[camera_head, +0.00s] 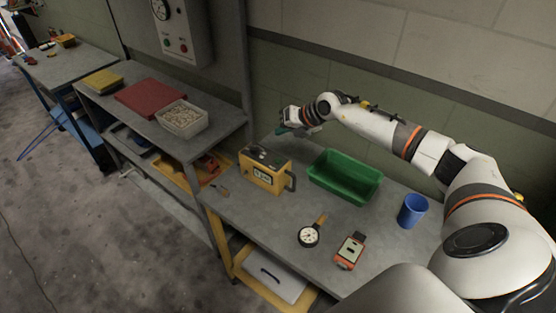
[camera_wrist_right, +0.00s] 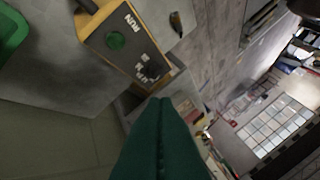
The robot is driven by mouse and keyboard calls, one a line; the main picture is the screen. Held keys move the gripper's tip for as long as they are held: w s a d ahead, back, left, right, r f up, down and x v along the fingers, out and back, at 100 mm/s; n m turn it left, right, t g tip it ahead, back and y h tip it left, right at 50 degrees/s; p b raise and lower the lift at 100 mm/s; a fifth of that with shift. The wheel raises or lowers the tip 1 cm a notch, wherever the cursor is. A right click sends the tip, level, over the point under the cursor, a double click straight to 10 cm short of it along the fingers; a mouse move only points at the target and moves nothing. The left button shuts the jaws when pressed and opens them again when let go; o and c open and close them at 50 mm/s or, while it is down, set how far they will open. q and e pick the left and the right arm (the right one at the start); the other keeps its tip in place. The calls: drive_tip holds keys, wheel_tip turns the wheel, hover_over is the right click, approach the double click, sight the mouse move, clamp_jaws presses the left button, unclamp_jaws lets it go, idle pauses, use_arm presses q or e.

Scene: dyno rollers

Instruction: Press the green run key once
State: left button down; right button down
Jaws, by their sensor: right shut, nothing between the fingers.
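A yellow control box (camera_head: 265,172) with a dark top stands at the left of the grey workbench. In the wrist view, its top (camera_wrist_right: 128,42) carries a round green key (camera_wrist_right: 115,41) beside the word RUN, with a dark knob (camera_wrist_right: 152,72) farther along. My right gripper (camera_head: 281,131) is behind and above the box in the head view. Its green fingers (camera_wrist_right: 160,103) are shut, empty, and apart from the green key. From the head, the key is too small to make out. My left gripper is not in view.
A green bin (camera_head: 345,178) stands right of the box. A blue cup (camera_head: 412,211), a dial gauge (camera_head: 309,236) and an orange meter (camera_head: 349,251) are on the workbench (camera_head: 268,224). A wall panel (camera_head: 178,30) has red and green buttons.

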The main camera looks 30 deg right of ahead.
drive_tip(key=b, duration=0.6)
hover_over(282, 163)
wheel_tip(282, 163, down, 8)
drive_tip(key=shift+f, duration=0.15)
drive_tip(key=shift+f+b, duration=0.3)
idle(1.7)
drive_tip(key=shift+f, duration=0.4)
drive_tip(key=shift+f+b, duration=0.4)
idle(0.5)
drive_tip(key=shift+r, duration=0.1)
drive_tip(key=shift+r+p, duration=0.75)
